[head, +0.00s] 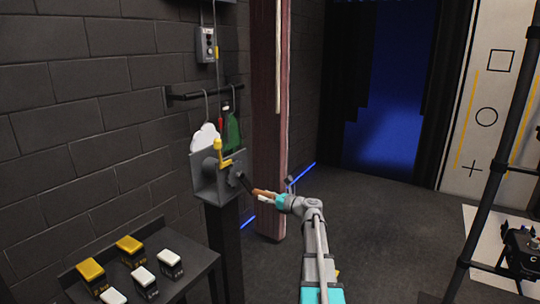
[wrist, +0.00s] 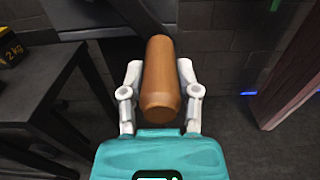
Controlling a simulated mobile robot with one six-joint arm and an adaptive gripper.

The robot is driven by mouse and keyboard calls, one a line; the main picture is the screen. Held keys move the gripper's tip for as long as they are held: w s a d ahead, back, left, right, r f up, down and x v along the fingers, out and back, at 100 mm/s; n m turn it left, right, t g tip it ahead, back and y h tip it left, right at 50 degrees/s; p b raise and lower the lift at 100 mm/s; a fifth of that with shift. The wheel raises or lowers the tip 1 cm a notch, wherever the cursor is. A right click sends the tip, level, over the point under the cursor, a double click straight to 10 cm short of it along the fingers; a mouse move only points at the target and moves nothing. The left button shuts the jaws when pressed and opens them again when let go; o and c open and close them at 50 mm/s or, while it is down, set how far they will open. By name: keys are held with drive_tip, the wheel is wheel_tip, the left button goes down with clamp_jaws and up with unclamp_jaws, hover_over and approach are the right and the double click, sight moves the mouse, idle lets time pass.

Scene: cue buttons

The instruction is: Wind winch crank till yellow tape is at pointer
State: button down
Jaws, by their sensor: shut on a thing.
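The grey winch (head: 207,180) stands on a dark post beside the brick wall. Its crank has a dark arm (head: 246,183) and a brown wooden handle (head: 262,192), which fills the middle of the wrist view (wrist: 160,82). My gripper (head: 270,197) is shut on this handle, with one pale finger on each side in the wrist view (wrist: 159,70). A thin rope (head: 215,25) hangs down above the winch. A small yellow mark (head: 216,53), which looks like the tape, is on it beside the control box. A yellow part (head: 218,152) sticks up at the winch; I cannot tell whether it is the pointer.
A dark table (head: 190,280) at the lower left holds several yellow and white weights (head: 130,246). A wall rail (head: 205,93) carries hanging items. Floor (head: 375,215) right of my arm is clear.

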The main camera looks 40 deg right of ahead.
drive_tip(key=a, duration=0.1)
drive_tip(key=s+a+f+b, duration=0.1)
drive_tip(key=a, duration=0.1)
drive_tip(key=s+a, duration=0.1)
drive_tip(key=a, duration=0.1)
drive_tip(key=shift+f+b, duration=0.3)
drive_tip(key=shift+b, duration=0.05)
drive_tip(key=shift+s+a+r+p, duration=0.15)
drive_tip(key=shift+s+a, duration=0.2)
drive_tip(key=shift+a, duration=0.45)
drive_tip(key=shift+s+a+r+p, duration=0.1)
drive_tip(key=shift+s+a, duration=0.25)
drive_tip(key=shift+a, duration=0.45)
drive_tip(key=shift+s+a+r+p, duration=0.15)
drive_tip(key=shift+s+a, duration=0.2)
drive_tip(key=shift+a, duration=0.45)
drive_tip(key=shift+s+a, duration=0.1)
drive_tip(key=shift+s+a+r+p, duration=0.3)
drive_tip(key=shift+a+r+p, duration=0.2)
drive_tip(key=shift+a, duration=0.15)
drive_tip(key=shift+s+a+r+p, duration=0.25)
drive_tip(key=shift+a+r+p, duration=0.25)
drive_tip(key=shift+a, duration=0.1)
drive_tip(key=shift+s+a+r+p, duration=0.3)
drive_tip(key=shift+a+r+p, duration=0.15)
drive_tip(key=shift+a, duration=0.2)
